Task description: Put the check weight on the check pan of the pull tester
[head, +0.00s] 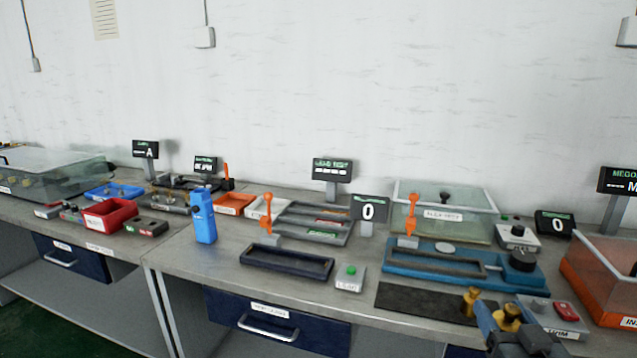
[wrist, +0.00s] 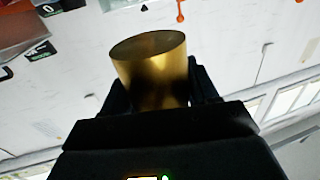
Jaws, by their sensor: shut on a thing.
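My gripper (wrist: 152,92) is shut on a brass cylinder, the check weight (wrist: 150,62), in the wrist view. The weight juts out past the dark jaws. In the head view my gripper (head: 492,318) is at the lower right, above the front of the bench. Two brass-coloured pieces (head: 470,297) show there; I cannot tell which is the held weight. Behind them is a blue fixture (head: 400,268) with an orange lever (head: 411,218) and a black knob (head: 522,260). A pale round disc (head: 445,248) on it looks like the check pan. Nothing is seen on the disc.
A dark mat (head: 415,301) lies in front of the blue fixture. A grey box with a red switch (head: 567,311) and an orange clear-sided bin (head: 600,272) stand at the right. A clear-lidded case (head: 445,210) is behind. A blue bottle (head: 203,215) stands farther left.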

